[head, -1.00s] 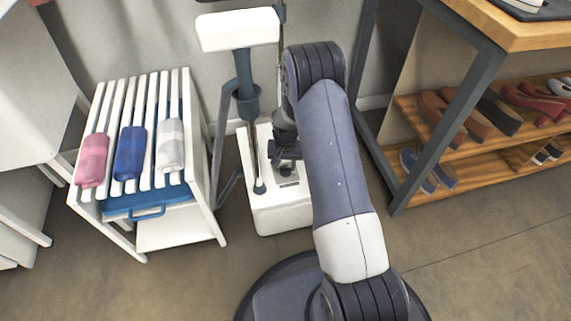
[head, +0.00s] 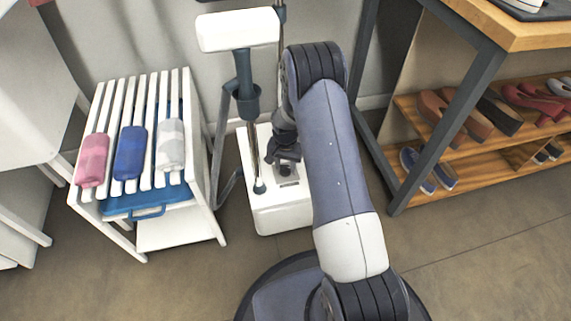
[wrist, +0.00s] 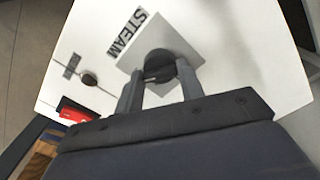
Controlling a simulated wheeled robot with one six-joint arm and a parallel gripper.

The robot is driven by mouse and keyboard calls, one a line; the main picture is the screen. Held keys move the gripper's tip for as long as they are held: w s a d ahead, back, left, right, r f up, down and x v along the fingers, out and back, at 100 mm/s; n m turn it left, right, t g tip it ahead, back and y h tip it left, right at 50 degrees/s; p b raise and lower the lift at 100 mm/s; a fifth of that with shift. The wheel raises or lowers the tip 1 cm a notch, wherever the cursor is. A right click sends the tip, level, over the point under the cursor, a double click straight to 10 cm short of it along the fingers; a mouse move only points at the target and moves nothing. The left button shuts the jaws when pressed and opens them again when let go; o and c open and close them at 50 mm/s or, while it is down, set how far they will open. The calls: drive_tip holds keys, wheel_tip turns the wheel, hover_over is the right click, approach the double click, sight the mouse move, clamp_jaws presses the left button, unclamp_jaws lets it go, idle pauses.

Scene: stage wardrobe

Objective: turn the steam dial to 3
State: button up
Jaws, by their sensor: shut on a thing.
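The steam dial (wrist: 160,66) is a round dark knob on a light grey square plate (wrist: 187,44), beside the label STEAM (wrist: 127,32) in the wrist view. My gripper (wrist: 158,84) is shut on the dial, one finger on each side of it. In the head view my gripper (head: 287,165) is over the top of the white steamer base (head: 282,218), and the dial is largely hidden there. The dial's pointer and numbers cannot be read.
A red switch (wrist: 74,110) and a small dark knob (wrist: 89,79) are on the same white top. A white slatted rack (head: 180,230) with rolled cloths stands left. A wooden shoe shelf (head: 480,185) stands right. The steamer's pole (head: 244,75) rises close to my arm.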

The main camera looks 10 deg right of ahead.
sight(286, 167)
drive_tip(key=o, duration=1)
wheel_tip(286, 167, up, 11)
drive_tip(key=p, duration=0.3)
drive_tip(key=shift+p, duration=0.35)
drive_tip(key=shift+f, duration=0.2)
wheel_tip(286, 167, down, 11)
drive_tip(key=b, duration=0.4)
drive_tip(key=shift+r+n, duration=0.2)
drive_tip(key=shift+n, duration=0.1)
drive_tip(key=shift+r, duration=0.1)
